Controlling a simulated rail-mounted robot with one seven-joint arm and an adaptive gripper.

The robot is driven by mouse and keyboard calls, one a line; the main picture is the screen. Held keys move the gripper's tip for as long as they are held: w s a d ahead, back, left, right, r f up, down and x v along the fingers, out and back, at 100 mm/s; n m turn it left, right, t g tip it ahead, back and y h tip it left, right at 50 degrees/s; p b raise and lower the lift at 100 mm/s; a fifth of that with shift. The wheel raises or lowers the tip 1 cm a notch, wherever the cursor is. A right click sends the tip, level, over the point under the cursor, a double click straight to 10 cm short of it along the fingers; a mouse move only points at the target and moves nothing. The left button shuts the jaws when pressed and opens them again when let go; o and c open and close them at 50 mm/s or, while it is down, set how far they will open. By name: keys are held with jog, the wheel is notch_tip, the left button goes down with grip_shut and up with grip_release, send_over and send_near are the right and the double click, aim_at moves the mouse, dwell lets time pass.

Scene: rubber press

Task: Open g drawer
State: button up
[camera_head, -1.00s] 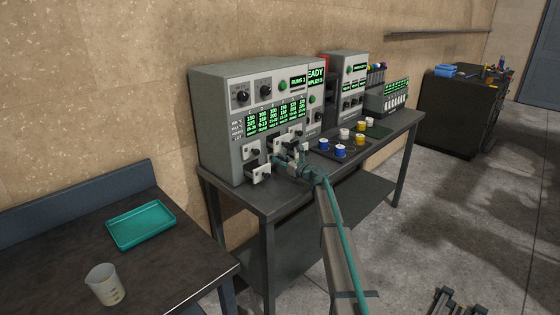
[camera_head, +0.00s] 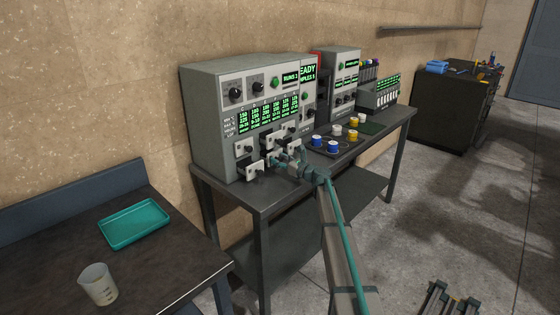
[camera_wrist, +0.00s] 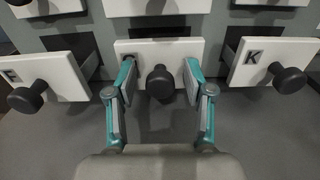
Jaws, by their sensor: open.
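In the wrist view a white drawer front with a black round knob (camera_wrist: 160,84) is in the middle. Its letter is mostly hidden behind my left finger, so I cannot read it as G. My gripper (camera_wrist: 160,70) is open, with one finger on each side of this knob and gaps to it. Drawer F (camera_wrist: 42,80) at left and drawer K (camera_wrist: 272,64) at right flank it, both standing out from the panel. In the head view my gripper (camera_head: 285,161) is at the lower drawers of the grey press cabinet (camera_head: 215,125).
More drawer fronts (camera_wrist: 160,5) sit just above. A tray of blue, white and yellow cups (camera_head: 333,147) lies right of my gripper on the bench. A teal tray (camera_head: 136,223) and a beaker (camera_head: 97,285) are on the near left table.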

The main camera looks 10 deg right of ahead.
jog(key=v, duration=1.2)
